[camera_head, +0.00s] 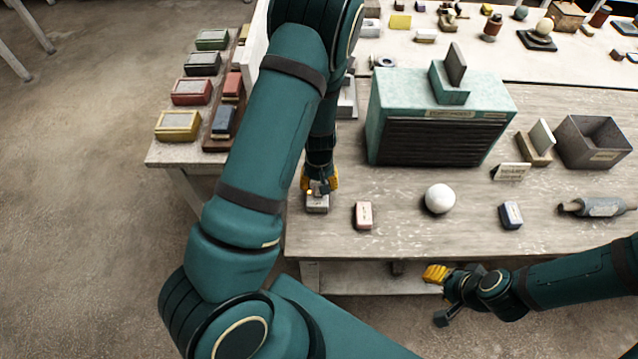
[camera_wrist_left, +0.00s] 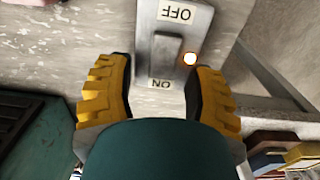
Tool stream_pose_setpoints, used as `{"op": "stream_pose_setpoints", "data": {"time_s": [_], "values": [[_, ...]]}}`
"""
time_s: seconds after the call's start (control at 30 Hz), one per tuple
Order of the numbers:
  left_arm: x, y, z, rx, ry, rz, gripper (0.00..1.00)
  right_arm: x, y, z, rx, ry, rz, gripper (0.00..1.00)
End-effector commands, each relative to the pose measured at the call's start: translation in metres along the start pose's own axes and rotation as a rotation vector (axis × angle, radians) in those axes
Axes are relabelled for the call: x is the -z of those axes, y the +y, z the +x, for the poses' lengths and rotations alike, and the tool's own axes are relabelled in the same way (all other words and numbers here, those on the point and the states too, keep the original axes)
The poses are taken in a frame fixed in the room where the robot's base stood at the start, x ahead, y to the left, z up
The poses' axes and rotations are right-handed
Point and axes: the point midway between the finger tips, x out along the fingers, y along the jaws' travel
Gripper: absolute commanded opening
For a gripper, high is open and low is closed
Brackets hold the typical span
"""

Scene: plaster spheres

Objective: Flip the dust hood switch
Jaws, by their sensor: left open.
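The dust hood switch (camera_head: 317,204) is a small grey box near the front left of the workbench. In the left wrist view the switch (camera_wrist_left: 165,60) shows a grey rocker between OFF and ON labels, both upside down. A small lamp (camera_wrist_left: 190,59) glows beside the rocker. My left gripper (camera_head: 320,186) is open above the switch, its yellow fingers on either side of the rocker; I cannot tell whether they touch it. The dust hood (camera_head: 437,115) is a teal box with dark slats behind it. My right gripper (camera_head: 438,296) is open and empty in front of the bench.
A white sphere (camera_head: 439,198), a pink-topped block (camera_head: 363,215) and a blue block (camera_head: 511,215) stand on the workbench (camera_head: 400,235). A grey bin (camera_head: 592,142) and a roller (camera_head: 600,207) are at right. A side table with coloured boxes (camera_head: 192,91) is at left.

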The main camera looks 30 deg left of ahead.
Motion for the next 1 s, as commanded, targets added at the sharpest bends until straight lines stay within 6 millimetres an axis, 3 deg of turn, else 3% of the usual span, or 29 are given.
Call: {"op": "stream_pose_setpoints", "data": {"time_s": [0.3,0.33,0.47,0.5,0.83,1.0], "values": [[0.000,0.000,0.002,0.000,0.000,0.000,0.53,0.000,0.000,0.000,0.000,0.000,0.000,0.47],[0.000,0.000,0.002,0.000,0.000,0.000,0.48,0.000,0.000,0.000,0.000,0.000,0.000,0.47],[0.000,0.000,0.002,0.000,0.000,0.000,0.03,0.000,0.000,0.000,0.000,0.000,0.000,0.47],[0.000,0.000,0.002,0.000,0.000,0.000,0.00,0.000,0.000,0.000,0.000,0.000,0.000,0.47],[-0.001,0.000,0.003,0.000,0.008,0.001,0.00,0.000,0.001,0.002,0.000,0.000,0.000,0.47],[-0.003,0.000,0.004,0.000,0.090,0.003,0.00,-0.002,0.004,0.013,-0.002,0.000,0.000,0.47]]}}
